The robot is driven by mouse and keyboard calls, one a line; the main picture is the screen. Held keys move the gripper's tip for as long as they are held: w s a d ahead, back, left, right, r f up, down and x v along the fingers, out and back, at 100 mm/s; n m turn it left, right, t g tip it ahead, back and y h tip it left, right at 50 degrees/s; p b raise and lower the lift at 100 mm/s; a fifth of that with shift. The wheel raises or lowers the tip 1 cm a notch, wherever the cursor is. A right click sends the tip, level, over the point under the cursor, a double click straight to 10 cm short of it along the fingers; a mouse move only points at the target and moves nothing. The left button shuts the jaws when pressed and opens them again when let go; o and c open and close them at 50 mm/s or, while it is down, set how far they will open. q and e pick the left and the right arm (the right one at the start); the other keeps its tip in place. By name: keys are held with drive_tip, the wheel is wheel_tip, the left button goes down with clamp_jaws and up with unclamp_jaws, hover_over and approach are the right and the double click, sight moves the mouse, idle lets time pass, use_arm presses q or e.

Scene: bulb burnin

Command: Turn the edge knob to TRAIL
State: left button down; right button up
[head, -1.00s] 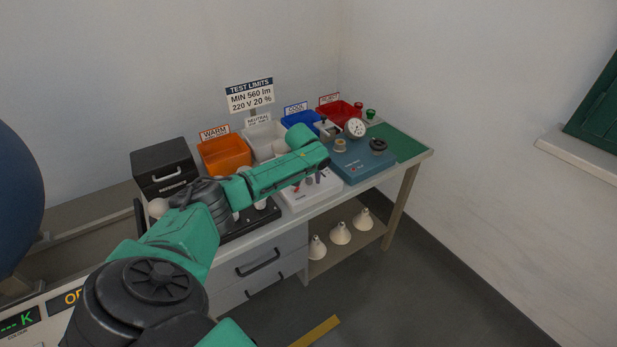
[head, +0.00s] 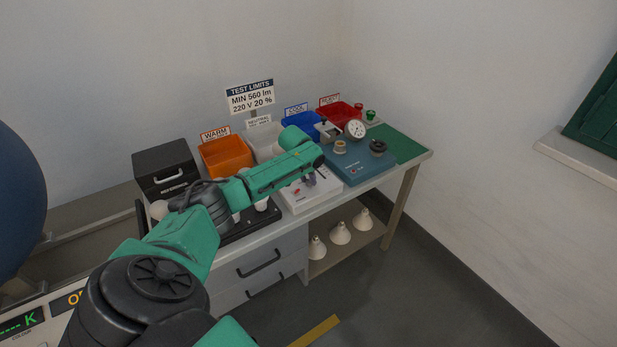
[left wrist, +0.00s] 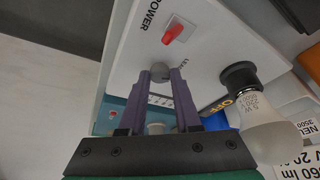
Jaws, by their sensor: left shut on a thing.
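The white dimmer box (head: 325,190) stands on the bench, partly behind my left forearm in the head view. In the left wrist view its panel (left wrist: 205,50) shows a red POWER switch (left wrist: 174,33) and the grey edge knob (left wrist: 160,69). Lettering starting "LEA" is beside the knob, partly hidden by a finger. My left gripper (left wrist: 161,74) is shut on the edge knob, with its purple fingers on either side of it. In the head view the left gripper (head: 309,181) is small at the box. I cannot read the knob's pointer. My right gripper is not in view.
A bulb (left wrist: 268,120) stands in a dark socket close beside the left fingers. A blue-grey device (head: 362,165) with a dial gauge is right of the box. Orange (head: 226,155), white, blue and red bins line the back. A black tray with bulbs is left.

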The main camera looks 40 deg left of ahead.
use_arm(q)
drive_tip(key=shift+m+h, duration=0.3)
drive_tip(key=shift+m, duration=0.6)
drive_tip(key=shift+a+m, duration=0.15)
drive_tip(key=shift+m, duration=0.25)
drive_tip(key=shift+f+m+h+b, duration=0.15)
drive_tip(key=shift+m+h+b, duration=0.45)
drive_tip(key=shift+m, duration=0.3)
drive_tip(key=m+h+b, duration=0.1)
drive_tip(key=m+b, duration=0.2)
drive_tip(key=shift+a+f+b, duration=0.1)
drive_tip(key=shift+a+b, duration=0.05)
drive_tip(key=shift+b, duration=0.15)
drive_tip(key=shift+a+r+m+g+h+b, duration=0.1)
drive_tip(key=shift+r+m+g+h+b, duration=0.1)
drive_tip(key=shift+m+b, duration=0.4)
drive_tip(key=shift+r+m+g+h+b, duration=0.1)
drive_tip(key=shift+m+h+b, duration=0.1)
drive_tip(key=shift+m+b, duration=0.35)
drive_tip(key=c, duration=0.6)
unclamp_jaws()
